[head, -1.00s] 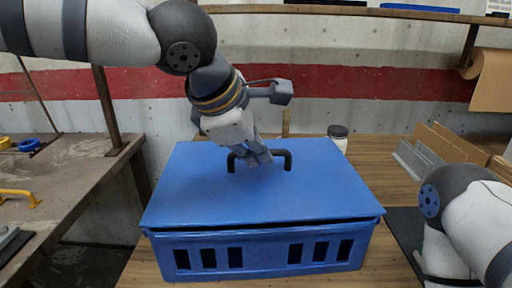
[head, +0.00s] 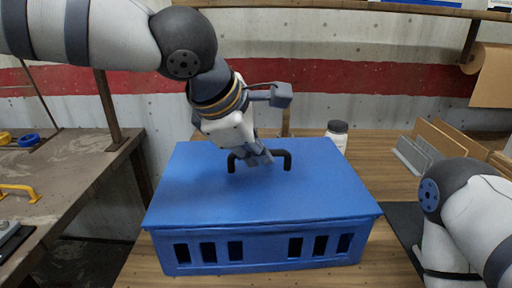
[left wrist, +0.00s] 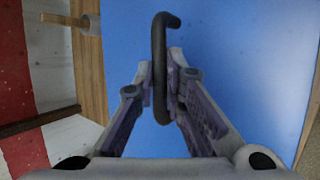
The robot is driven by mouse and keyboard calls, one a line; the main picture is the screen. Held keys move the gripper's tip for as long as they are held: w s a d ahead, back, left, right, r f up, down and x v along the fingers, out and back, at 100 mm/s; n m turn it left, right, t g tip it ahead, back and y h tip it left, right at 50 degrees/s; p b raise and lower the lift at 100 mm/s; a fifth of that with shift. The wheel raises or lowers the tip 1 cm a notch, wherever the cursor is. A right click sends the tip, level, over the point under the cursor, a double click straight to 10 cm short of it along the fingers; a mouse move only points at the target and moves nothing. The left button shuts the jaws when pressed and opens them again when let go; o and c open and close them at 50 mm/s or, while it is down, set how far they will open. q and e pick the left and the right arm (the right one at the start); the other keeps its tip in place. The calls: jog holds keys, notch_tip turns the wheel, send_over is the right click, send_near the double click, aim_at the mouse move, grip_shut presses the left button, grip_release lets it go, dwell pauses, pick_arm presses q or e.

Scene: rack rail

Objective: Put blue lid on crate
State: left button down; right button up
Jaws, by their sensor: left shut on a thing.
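The blue lid (head: 262,195) lies flat over the top of the blue crate (head: 265,248) in the head view, with its edges close to the crate's rim all along the front. A black handle (head: 287,160) stands on the middle of the lid. My left gripper (head: 258,160) is shut on this handle. In the left wrist view the black handle (left wrist: 159,60) passes between the two fingers of the left gripper (left wrist: 161,75), with the blue lid (left wrist: 245,60) behind. My right gripper is out of view; only part of my right arm shows.
The crate stands on a wooden table (head: 385,190). A white jar with a dark cap (head: 337,135) stands behind its right corner. A cardboard and grey divider (head: 430,150) is at the right. A side bench (head: 70,170) at the left holds yellow and blue items.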

pick_arm(q)
jog(key=c, duration=1.6)
grip_release()
